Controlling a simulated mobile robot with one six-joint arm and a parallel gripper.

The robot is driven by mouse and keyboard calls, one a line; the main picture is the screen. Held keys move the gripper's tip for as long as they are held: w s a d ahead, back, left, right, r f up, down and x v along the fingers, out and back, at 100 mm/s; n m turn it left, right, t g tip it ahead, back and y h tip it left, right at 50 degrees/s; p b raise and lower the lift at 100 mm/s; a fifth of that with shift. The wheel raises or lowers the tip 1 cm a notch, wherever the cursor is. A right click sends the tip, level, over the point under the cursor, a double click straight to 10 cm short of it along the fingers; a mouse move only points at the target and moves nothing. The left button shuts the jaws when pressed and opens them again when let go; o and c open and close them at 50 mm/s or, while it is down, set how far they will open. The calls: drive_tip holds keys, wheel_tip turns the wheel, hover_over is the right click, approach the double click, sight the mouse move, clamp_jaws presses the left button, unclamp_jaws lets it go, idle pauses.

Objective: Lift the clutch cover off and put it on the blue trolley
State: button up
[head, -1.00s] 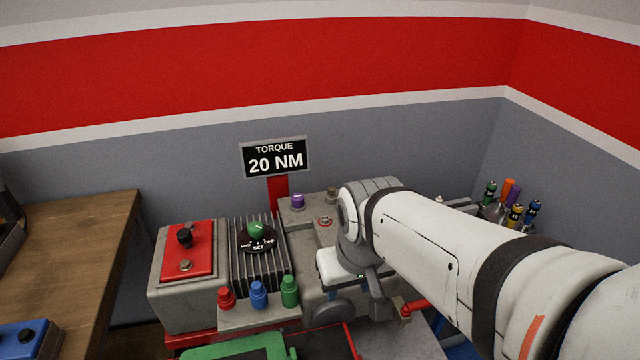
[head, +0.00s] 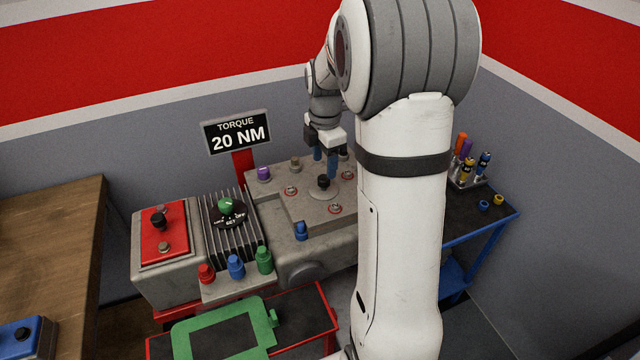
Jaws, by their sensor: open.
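What looks like the clutch cover (head: 309,205) is a grey plate with a black knob (head: 323,182) in its middle and red-ringed spots near its corners. It sits on the grey engine block (head: 335,247). My gripper (head: 325,172) points down with two blue fingers apart, just above and behind the knob in the picture. It is open and empty. I cannot tell whether a finger touches the cover. The blue trolley (head: 498,222) stands at the right with a dark top; my arm hides its left part.
On the trolley stand a holder (head: 466,178) of coloured tools and small blue and yellow rings. A green frame (head: 222,328) lies on a red-edged tray in front. A wooden bench (head: 50,250) is at left.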

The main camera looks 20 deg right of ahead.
sight(323, 178)
drive_tip(key=shift+w+d+f+n, duration=0.4)
drive_tip(key=shift+w+n, duration=0.1)
drive_tip(key=shift+n, duration=0.1)
drive_tip(key=f, duration=0.2)
drive_tip(key=f+p, duration=0.1)
drive_tip(key=f, duration=0.2)
drive_tip(key=f+p, duration=0.1)
drive_tip(key=f, duration=0.1)
drive_tip(key=shift+w+a+f, duration=0.25)
drive_tip(key=shift+f, duration=0.05)
drive_tip(key=shift+c, duration=0.3)
drive_tip(key=shift+r, duration=0.1)
clamp_jaws()
